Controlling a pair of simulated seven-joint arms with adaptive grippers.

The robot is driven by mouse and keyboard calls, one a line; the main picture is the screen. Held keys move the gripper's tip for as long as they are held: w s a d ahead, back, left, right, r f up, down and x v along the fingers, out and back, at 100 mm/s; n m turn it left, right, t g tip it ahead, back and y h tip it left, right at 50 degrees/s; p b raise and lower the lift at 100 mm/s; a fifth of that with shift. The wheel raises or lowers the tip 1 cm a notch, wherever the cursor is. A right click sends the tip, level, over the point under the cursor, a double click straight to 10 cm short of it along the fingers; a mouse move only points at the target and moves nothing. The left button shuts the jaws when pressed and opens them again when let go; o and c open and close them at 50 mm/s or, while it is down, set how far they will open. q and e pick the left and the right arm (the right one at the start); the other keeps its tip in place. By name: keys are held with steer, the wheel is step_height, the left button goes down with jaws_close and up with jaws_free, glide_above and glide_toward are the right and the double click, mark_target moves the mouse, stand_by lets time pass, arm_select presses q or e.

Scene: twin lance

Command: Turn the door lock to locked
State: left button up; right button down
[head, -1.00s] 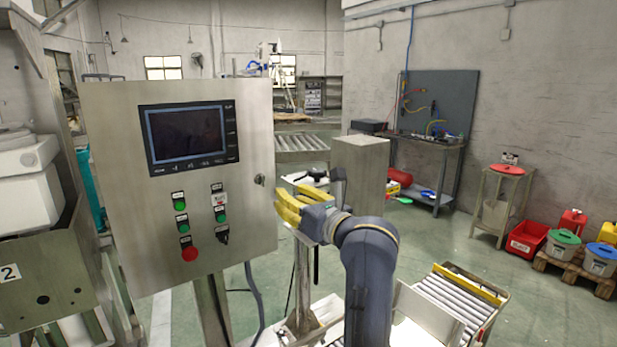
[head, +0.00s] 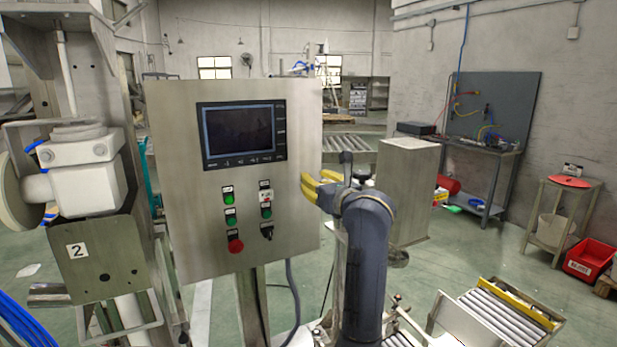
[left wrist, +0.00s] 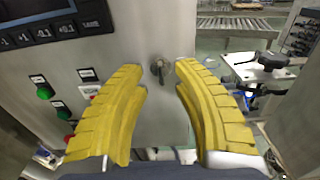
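The door lock (left wrist: 160,68) is a small dark knob on the grey metal cabinet door, seen in the left wrist view. It stands between the tips of my left gripper's yellow fingers, with a gap on either side. My left gripper (left wrist: 161,67) is open and empty. In the head view, my left gripper (head: 306,186) is at the right edge of the cabinet door (head: 295,220). The lock is not clear there, apparently behind the fingers. My right gripper is not in view.
The door carries a dark screen (head: 240,133), green buttons, a red button (head: 236,246) and a black switch (head: 267,232). A metal post (head: 405,190) stands right of my arm. A roller conveyor (head: 495,315) is at the lower right. Open floor lies beyond.

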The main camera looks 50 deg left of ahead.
arm_select(q)
steer(key=shift+x, duration=2.1)
jaws_close()
